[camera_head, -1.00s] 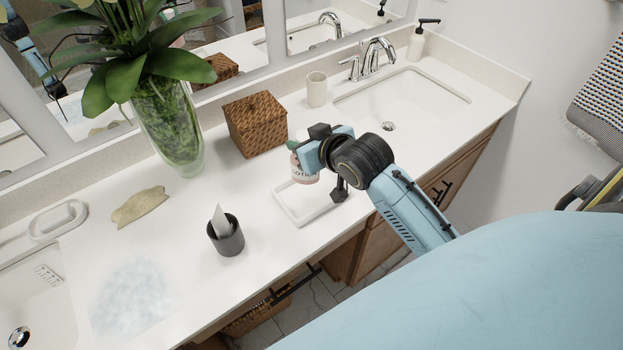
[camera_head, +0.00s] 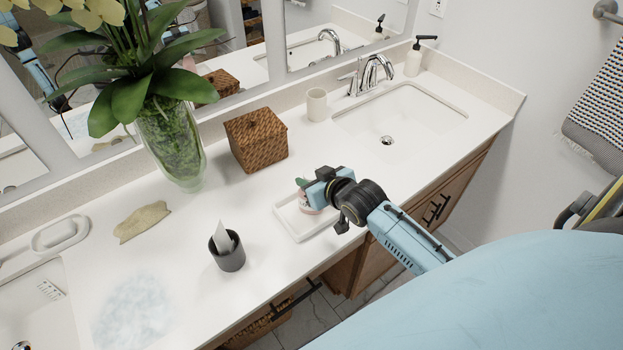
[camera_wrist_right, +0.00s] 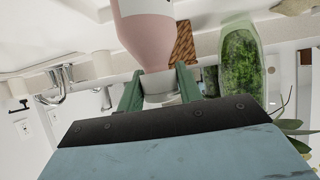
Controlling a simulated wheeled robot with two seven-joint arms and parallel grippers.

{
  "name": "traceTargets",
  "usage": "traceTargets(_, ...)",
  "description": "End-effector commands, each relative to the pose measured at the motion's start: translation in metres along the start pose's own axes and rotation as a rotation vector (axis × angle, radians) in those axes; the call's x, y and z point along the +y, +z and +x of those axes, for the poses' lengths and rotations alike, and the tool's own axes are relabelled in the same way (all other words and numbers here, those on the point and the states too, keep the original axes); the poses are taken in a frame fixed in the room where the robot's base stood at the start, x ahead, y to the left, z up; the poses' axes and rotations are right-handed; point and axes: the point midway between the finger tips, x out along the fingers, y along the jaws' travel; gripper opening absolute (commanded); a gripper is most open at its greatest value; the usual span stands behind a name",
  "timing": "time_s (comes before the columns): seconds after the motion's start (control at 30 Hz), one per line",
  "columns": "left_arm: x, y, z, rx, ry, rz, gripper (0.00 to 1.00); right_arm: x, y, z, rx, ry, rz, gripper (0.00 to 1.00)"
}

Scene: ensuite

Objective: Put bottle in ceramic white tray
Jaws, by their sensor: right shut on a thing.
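The pink bottle (camera_head: 306,202) is at the white ceramic tray (camera_head: 288,228) on the counter, mostly hidden behind my right gripper (camera_head: 308,186) in the head view. In the right wrist view the pink bottle (camera_wrist_right: 147,30) hangs between the green fingers of my right gripper (camera_wrist_right: 158,84), which are shut on its pale neck or cap. The bottle is over or inside the tray; whether its base touches the tray floor cannot be told. My left gripper is not in view.
A dark cup with tissue (camera_head: 228,250) stands left of the tray. A woven box (camera_head: 256,140) and a glass vase with a plant (camera_head: 172,145) stand behind. A sink (camera_head: 400,118) lies to the right. Counter between cup and box is clear.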

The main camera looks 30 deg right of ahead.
Motion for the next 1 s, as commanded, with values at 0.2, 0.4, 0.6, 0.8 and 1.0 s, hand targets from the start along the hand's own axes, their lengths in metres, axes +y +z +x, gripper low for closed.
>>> traceTargets(0.2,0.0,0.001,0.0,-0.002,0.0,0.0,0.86,0.0,-0.001,0.0,0.006,0.0,0.0,0.0)
traceTargets(0.4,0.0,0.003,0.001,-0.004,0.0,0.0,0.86,0.0,0.003,0.002,0.0,0.0,0.0,0.39)
traceTargets(0.6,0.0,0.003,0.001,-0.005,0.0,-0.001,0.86,0.0,0.003,0.002,0.0,0.0,0.0,0.57)
traceTargets(0.8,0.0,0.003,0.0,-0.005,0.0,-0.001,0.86,0.0,0.003,0.001,0.0,0.0,0.0,0.57)
traceTargets(1.0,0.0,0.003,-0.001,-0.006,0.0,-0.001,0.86,0.0,0.001,-0.012,0.0,-0.001,0.0,0.57)
